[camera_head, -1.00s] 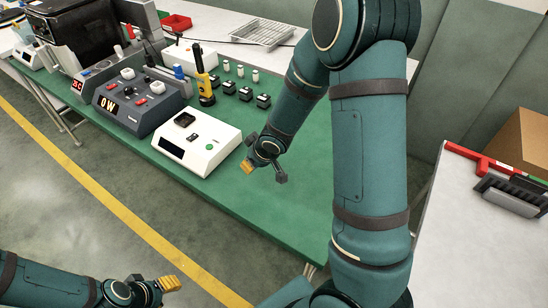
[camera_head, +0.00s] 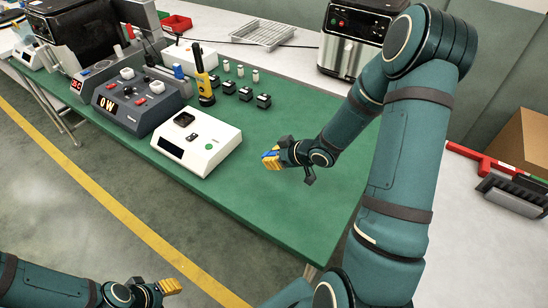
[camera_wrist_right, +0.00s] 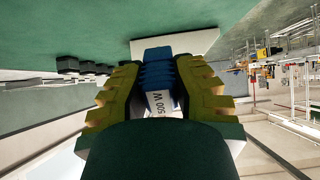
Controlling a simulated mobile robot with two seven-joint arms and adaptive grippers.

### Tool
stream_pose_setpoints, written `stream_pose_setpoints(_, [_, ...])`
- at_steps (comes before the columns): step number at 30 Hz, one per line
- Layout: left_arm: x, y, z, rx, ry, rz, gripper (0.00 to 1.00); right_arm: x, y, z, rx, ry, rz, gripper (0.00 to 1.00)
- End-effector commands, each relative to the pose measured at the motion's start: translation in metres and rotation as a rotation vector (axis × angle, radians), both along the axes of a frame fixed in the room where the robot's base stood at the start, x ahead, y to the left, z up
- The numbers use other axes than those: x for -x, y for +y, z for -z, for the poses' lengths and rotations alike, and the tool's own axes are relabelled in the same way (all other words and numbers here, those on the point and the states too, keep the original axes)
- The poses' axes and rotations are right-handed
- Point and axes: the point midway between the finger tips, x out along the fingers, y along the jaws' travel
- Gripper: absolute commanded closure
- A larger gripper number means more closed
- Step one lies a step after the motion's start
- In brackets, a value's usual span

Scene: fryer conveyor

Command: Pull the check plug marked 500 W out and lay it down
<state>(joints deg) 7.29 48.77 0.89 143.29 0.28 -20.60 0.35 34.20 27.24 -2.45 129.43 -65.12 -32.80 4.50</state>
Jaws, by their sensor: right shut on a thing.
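The blue check plug (camera_head: 268,154) is in my right gripper (camera_head: 272,161), above the green mat right of the white tester box. The right wrist view shows the ribbed blue plug (camera_wrist_right: 157,72) between the yellow finger pads of the right gripper (camera_wrist_right: 155,88), with a white label reading 500 W. The plug is clear of any socket. Its far end is hard to make out. My left gripper (camera_head: 171,286) is over the floor at the lower left, away from the table; its finger gap is not clear.
The white tester box (camera_head: 197,140) has a dark socket and a green button. A grey console (camera_head: 140,100) reads 0 W. A yellow handheld tool (camera_head: 203,82) and several small black blocks (camera_head: 245,94) stand behind. The green mat (camera_head: 300,215) is bare at front right.

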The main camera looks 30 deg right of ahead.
Motion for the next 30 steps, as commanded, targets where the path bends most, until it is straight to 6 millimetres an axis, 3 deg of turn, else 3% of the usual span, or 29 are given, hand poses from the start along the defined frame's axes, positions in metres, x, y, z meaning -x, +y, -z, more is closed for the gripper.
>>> stream_pose_setpoints(8, [0.003, 0.000, 0.010, 0.002, 0.006, 0.004, 0.53, 0.001, -0.001, 0.010, -0.003, -0.008, -0.003, 1.00])
stream_pose_setpoints(24, [0.004, -0.001, 0.054, 0.002, 0.009, 0.013, 0.53, 0.001, -0.001, 0.056, -0.003, -0.006, -0.002, 1.00])
stream_pose_setpoints(30, [0.003, -0.001, 0.061, 0.002, 0.005, 0.013, 0.53, 0.000, -0.001, 0.062, -0.003, -0.006, -0.002, 1.00])
